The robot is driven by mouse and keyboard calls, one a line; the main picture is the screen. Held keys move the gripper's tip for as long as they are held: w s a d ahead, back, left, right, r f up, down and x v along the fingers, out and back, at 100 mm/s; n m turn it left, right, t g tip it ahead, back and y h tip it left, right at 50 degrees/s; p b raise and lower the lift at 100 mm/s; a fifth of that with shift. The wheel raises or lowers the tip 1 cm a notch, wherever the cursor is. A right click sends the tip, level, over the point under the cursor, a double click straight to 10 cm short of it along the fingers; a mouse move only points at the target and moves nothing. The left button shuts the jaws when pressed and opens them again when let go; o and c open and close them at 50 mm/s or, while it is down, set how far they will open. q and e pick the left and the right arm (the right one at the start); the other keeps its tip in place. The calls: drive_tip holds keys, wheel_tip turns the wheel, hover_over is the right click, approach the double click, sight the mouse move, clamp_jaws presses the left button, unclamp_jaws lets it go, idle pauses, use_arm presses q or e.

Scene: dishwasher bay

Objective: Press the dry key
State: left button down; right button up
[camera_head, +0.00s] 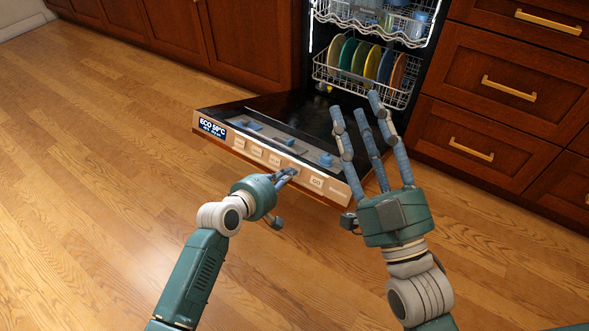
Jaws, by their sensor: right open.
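The open dishwasher door carries a control panel (243,148) along its near edge. On it are a lit display (212,127) reading ECO and a temperature, a row of pale keys (256,152) and a larger GO key (316,183). The small key labels are too fine to read, so I cannot tell which is the dry key. My left gripper (286,176) has its fingertips at the panel, just left of the GO key, covering part of the row. I cannot tell whether they touch a key.
The lower rack (366,88) holds several coloured plates; the upper rack (380,24) holds dishes. Wooden cabinets (232,42) stand at left, and drawers (490,130) with brass handles at right. The wooden floor (90,190) at left is clear.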

use_arm(q)
drive_tip(key=shift+p+v, duration=2.15)
drive_tip(key=shift+v, duration=0.25)
use_arm(e)
drive_tip(key=s+d+f+g+h, duration=0.1)
drive_tip(key=f+g, duration=0.4)
drive_tip(key=f, duration=0.6)
drive_tip(key=s+d+f+g+h, duration=0.2)
drive_tip(key=f+g, duration=0.4)
drive_tip(key=f, duration=0.5)
drive_tip(key=shift+d+f+m+g+h, duration=0.3)
drive_tip(key=shift+d+f+h, duration=0.1)
drive_tip(key=shift+s, duration=0.1)
